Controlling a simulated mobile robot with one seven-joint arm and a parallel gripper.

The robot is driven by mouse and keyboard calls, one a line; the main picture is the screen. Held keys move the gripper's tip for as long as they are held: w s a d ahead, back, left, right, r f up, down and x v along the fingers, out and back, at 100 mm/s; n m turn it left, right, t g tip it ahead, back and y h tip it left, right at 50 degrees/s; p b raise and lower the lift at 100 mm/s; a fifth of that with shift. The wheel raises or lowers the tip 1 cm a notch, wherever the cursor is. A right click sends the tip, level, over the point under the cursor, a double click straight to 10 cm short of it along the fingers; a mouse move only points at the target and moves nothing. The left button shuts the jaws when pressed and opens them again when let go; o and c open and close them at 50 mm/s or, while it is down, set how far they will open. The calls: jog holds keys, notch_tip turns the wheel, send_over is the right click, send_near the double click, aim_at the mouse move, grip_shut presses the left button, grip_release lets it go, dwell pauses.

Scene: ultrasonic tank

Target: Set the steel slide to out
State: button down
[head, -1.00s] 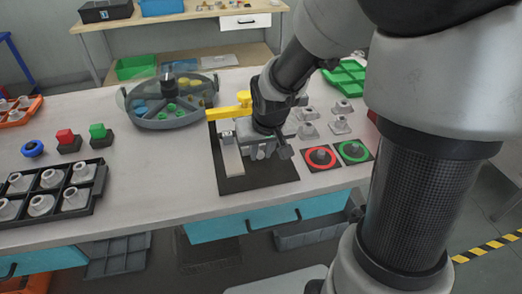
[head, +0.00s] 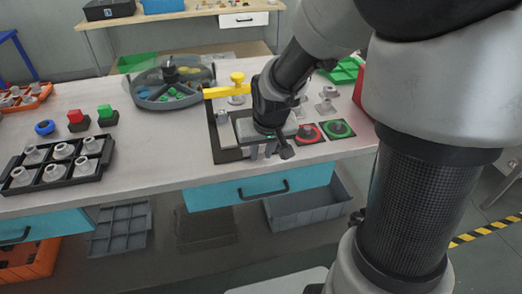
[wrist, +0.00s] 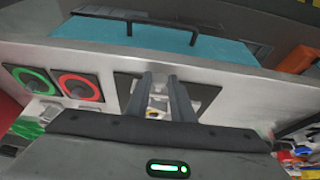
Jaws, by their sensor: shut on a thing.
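My gripper (head: 263,153) is low over the front part of a black base plate (head: 224,156) on the bench. In the wrist view its two fingers (wrist: 160,79) are closed around a small pale metal piece (wrist: 157,104), which appears to be part of the steel slide. In the head view my gripper hides most of the slide. A pale strip (head: 226,133) shows on the plate just left of my gripper. The slide's exact position along the plate cannot be read.
Red (head: 308,133) and green (head: 338,129) ringed knobs are to the right. A black tray (head: 60,168) with grey parts is at the left, and a round tank (head: 172,88) behind. A teal drawer (head: 225,196) is below the edge.

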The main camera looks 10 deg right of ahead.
jog(key=shift+s+f, duration=0.1)
jog(key=shift+s, duration=0.15)
jog(key=c, duration=1.6)
grip_release()
jog(key=shift+o, duration=0.2)
